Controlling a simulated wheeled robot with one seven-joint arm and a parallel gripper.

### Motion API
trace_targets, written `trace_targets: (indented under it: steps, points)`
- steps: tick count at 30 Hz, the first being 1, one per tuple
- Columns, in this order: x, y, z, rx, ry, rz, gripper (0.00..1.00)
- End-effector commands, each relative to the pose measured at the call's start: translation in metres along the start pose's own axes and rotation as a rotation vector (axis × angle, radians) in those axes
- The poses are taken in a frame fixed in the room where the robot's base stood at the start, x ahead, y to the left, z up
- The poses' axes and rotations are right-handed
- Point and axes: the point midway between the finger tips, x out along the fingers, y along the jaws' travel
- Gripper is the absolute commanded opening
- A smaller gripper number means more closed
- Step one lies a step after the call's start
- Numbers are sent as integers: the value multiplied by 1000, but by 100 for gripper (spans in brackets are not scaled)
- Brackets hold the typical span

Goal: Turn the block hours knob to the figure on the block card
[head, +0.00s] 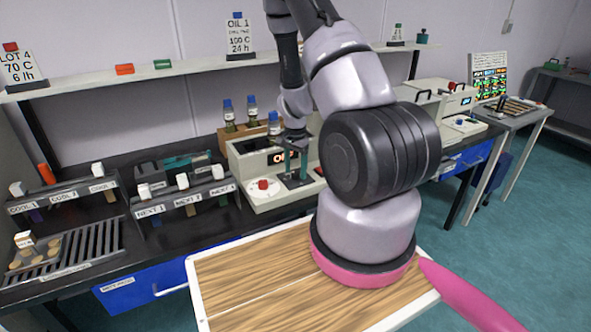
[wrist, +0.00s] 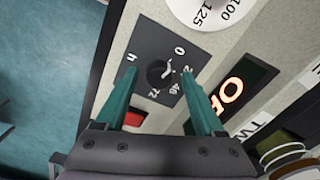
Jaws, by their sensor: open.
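In the wrist view the black hours knob (wrist: 158,74) sits on a dark square plate (wrist: 150,50) marked h, with 0, 48 and 72 readable and another figure partly hidden by a finger. Its pale mark seems to point between 0 and the hidden figure. My gripper (wrist: 159,76) is open, with one teal finger on each side of the knob; contact is not clear. In the head view my gripper (head: 293,178) is over the front of the block unit (head: 250,160). A card (head: 240,35) on the shelf reads OIL 1, 100 C, 24 h.
Another card (head: 19,68) reads LOT 4, 70 C, 6 h. The lit display (wrist: 234,95) and red button (wrist: 135,117) flank the knob plate. A temperature dial (wrist: 200,12) is above it. Blue-capped bottles (head: 228,112) stand behind the unit.

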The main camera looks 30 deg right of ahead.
Motion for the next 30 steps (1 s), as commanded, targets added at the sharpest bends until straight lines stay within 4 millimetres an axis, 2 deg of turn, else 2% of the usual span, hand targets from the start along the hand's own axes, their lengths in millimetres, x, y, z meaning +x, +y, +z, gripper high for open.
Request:
trace_targets:
  steps: [6, 7, 11, 12, 23, 30]
  points:
    - [0, 0, 0, 0, 0, 0, 70]
    - [0, 0, 0, 0, 0, 0, 67]
    - [0, 0, 0, 0, 0, 0, 17]
    - [0, 0, 0, 0, 0, 0, 2]
    - [0, 0, 0, 39, 1, 1, 0]
    - [0, 0, 0, 179, 1, 1, 0]
